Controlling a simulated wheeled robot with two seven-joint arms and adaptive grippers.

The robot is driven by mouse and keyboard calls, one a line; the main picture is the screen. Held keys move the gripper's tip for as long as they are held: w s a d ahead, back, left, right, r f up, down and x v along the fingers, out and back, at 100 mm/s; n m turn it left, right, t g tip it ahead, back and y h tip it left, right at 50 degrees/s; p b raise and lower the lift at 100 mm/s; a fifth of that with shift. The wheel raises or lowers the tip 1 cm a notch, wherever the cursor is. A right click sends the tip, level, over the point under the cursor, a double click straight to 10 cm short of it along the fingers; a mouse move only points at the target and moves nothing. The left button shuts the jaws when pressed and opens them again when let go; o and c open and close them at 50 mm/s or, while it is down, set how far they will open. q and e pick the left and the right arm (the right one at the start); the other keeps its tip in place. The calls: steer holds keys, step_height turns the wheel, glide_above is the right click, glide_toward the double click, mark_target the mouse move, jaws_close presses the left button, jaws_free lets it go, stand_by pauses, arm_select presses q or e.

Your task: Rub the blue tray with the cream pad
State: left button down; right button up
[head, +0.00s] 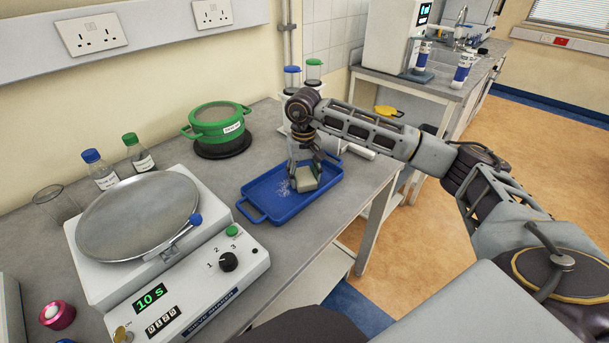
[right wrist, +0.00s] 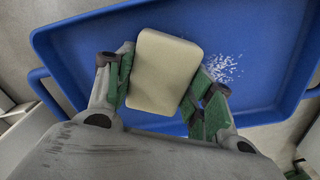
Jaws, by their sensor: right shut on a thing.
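The blue tray (head: 262,202) lies on the grey bench in the middle of the head view. A patch of white grains (right wrist: 222,68) lies on its floor, beside the pad in the right wrist view. My right gripper (head: 305,168) reaches down over the tray, shut on the cream pad (head: 306,180). In the right wrist view the pad (right wrist: 164,72) sits between the two green-padded fingers, over the tray floor (right wrist: 95,50). I cannot tell whether the pad touches the tray. My left gripper is not in view.
A sieve shaker (head: 180,270) with a round metal pan stands left of the tray. A green pot (head: 218,125) stands behind on a dark base. Blue-capped and green-capped bottles (head: 138,155) stand at the back left. The bench's right edge is close to the tray.

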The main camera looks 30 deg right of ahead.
mark_target(291, 192)
steer(key=shift+s+a+f, duration=0.1)
steer(key=shift+s+a, duration=0.15)
steer(key=shift+a, duration=0.45)
steer(key=shift+s+a, duration=0.2)
steer(key=shift+a, duration=0.5)
steer(key=shift+a, duration=0.1)
steer(key=shift+s+a, duration=0.1)
steer(key=shift+a, duration=0.05)
steer(key=shift+s+a+b, duration=0.15)
steer(key=shift+a+b, duration=0.05)
steer(key=shift+a, duration=0.45)
steer(key=shift+s+a+b, duration=0.15)
steer(key=shift+a+b, duration=0.05)
steer(key=shift+a, duration=0.4)
steer(key=shift+b, duration=0.3)
steer(key=shift+d, duration=0.25)
